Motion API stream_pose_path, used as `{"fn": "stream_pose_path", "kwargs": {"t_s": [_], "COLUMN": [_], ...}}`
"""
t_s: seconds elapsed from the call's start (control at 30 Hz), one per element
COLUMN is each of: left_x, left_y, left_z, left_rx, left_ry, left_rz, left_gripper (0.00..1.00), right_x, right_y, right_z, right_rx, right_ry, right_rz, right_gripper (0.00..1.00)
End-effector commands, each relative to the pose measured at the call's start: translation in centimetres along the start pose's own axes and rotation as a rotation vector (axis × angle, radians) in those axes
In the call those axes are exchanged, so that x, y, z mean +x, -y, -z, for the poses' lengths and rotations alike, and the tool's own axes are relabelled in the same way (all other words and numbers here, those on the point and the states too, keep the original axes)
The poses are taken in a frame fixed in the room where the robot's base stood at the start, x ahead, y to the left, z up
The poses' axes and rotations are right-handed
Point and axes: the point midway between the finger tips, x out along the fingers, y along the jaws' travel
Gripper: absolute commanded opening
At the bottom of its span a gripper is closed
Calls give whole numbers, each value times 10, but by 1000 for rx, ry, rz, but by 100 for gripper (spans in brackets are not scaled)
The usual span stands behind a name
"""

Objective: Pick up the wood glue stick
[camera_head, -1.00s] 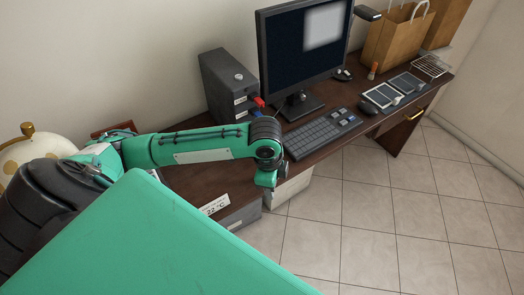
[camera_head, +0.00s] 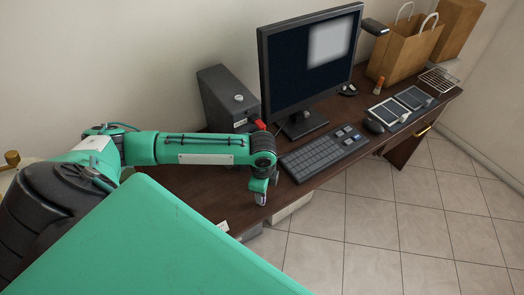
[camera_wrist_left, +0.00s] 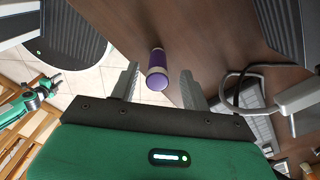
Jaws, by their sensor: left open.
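A purple cylinder with pale bands (camera_wrist_left: 157,72), which looks like a glue stick, is on the dark brown desk in the left wrist view. Its label is unreadable. My left gripper (camera_wrist_left: 160,82) is open, with one finger on each side of the cylinder and gaps between. In the head view my left gripper (camera_head: 262,196) points down over the desk's front edge, and the purple cylinder is hidden there. A green arm (camera_wrist_left: 28,101), probably my right one, shows at the left of the wrist view; its finger opening is too small to tell.
The desk (camera_head: 205,183) holds a keyboard (camera_head: 322,152) right of my left gripper, a monitor (camera_head: 310,62) and a grey box (camera_head: 226,98) behind.

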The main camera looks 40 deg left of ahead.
Motion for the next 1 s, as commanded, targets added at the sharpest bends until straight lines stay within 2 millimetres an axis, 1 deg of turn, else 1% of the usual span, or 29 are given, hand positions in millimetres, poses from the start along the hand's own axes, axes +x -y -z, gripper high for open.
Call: {"fn": "stream_pose_path", "kwargs": {"t_s": [0.03, 0.1, 0.2, 0.3, 0.4, 0.6, 0.67, 0.7, 0.77, 0.83, 0.87, 1.0], "left_x": [4, 14, 30, 42, 48, 49, 49, 49, 48, 48, 48, 48], "left_y": [-1, -2, -4, -3, -3, -3, -3, -3, -3, -3, -3, -3], "left_z": [1, 0, 1, 1, 1, 1, 1, 1, 1, 1, 1, 1], "left_rx": [0, -1, -1, -1, 0, 1, 1, 0, 0, 0, 0, 0], "left_ry": [0, 2, 1, 0, 0, 0, 0, 0, 0, 0, 0, 0], "left_rz": [-2, -2, -2, -1, 0, 1, 1, 1, 1, 1, 1, 1], "left_gripper": [47, 47, 47, 47, 47, 47, 37, 29, 18, 4, 0, 0], "right_x": [-3, -7, -10, -11, -12, -12, -12, -12, -12, -12, -11, -11], "right_y": [4, 8, 12, 13, 12, 6, 5, 4, 3, 2, 2, 2], "right_z": [9, 15, 16, 13, 7, -1, -1, -2, -1, -1, 0, 1], "right_rx": [2, 5, 6, 6, 5, 2, 1, 1, 0, 0, 0, 0], "right_ry": [-11, -19, -20, -16, -9, 2, 2, 3, 2, 2, 1, -1], "right_rz": [4, 8, 13, 14, 13, 7, 5, 4, 3, 3, 3, 3], "right_gripper": [36, 36, 36, 36, 36, 36, 36, 36, 36, 36, 36, 36]}}
